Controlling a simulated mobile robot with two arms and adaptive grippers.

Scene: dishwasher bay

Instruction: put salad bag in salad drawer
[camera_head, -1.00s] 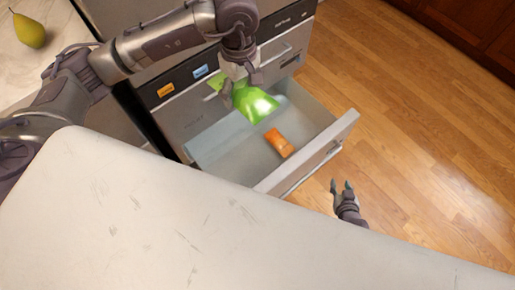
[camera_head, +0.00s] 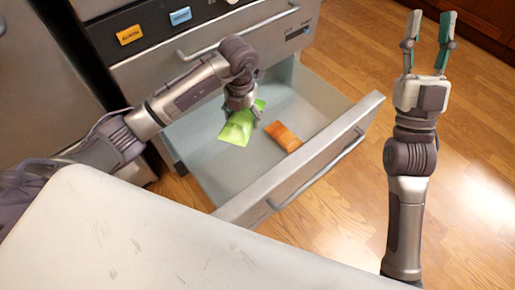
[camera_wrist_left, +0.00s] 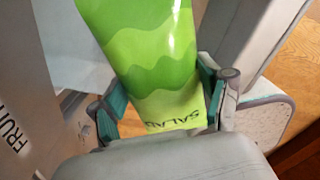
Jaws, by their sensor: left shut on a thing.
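The green salad bag (camera_head: 237,129) is held in my left gripper (camera_head: 241,104), over the left part of the open drawer (camera_head: 361,110). In the left wrist view the bag (camera_wrist_left: 150,50) shows the word SALAD between the two fingers of my left gripper (camera_wrist_left: 160,105), which is shut on it. Whether the bag's lower end touches the drawer floor I cannot tell. My right gripper (camera_head: 427,45) is raised over the wooden floor, right of the drawer, with its fingers apart and nothing between them.
An orange packet (camera_head: 283,136) lies in the drawer, right of the bag. A white surface (camera_head: 150,245) fills the lower left.

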